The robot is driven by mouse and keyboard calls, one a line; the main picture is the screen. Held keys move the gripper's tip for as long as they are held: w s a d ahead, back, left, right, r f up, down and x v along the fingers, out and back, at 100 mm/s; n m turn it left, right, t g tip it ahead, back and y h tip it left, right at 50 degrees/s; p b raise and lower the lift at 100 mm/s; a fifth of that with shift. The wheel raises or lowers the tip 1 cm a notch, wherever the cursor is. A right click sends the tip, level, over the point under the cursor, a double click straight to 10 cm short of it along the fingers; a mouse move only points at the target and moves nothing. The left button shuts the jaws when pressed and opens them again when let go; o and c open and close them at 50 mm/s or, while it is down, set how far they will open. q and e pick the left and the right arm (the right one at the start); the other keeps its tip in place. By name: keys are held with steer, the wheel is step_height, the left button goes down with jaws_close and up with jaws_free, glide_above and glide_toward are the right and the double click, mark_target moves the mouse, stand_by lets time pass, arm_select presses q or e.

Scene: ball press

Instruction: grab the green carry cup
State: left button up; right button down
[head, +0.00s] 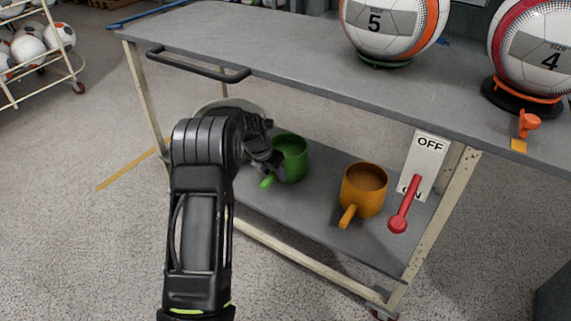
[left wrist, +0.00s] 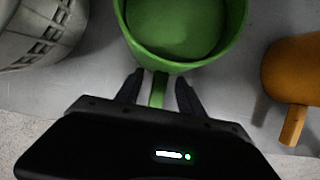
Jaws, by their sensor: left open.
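The green carry cup (head: 290,158) stands on the lower shelf of the cart, its handle pointing toward the front edge. It also shows in the left wrist view (left wrist: 185,25), with the handle toward me. My left gripper (left wrist: 158,82) is open, with one finger on each side of the green handle. A small gap shows between the fingers and the handle. In the head view my left gripper (head: 266,158) is beside the cup's left side, partly hidden by my own arm. My right gripper is not in view.
An orange cup (head: 363,190) stands to the right on the same shelf (head: 320,215). A pale basket (left wrist: 38,35) is to the left. The cart's top (head: 290,60) overhangs the shelf. A red lever (head: 404,205) hangs at the right by an OFF/ON plate.

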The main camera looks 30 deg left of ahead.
arm_select(q)
steer(key=shift+c, duration=0.5)
jaws_close()
stand_by(0.3)
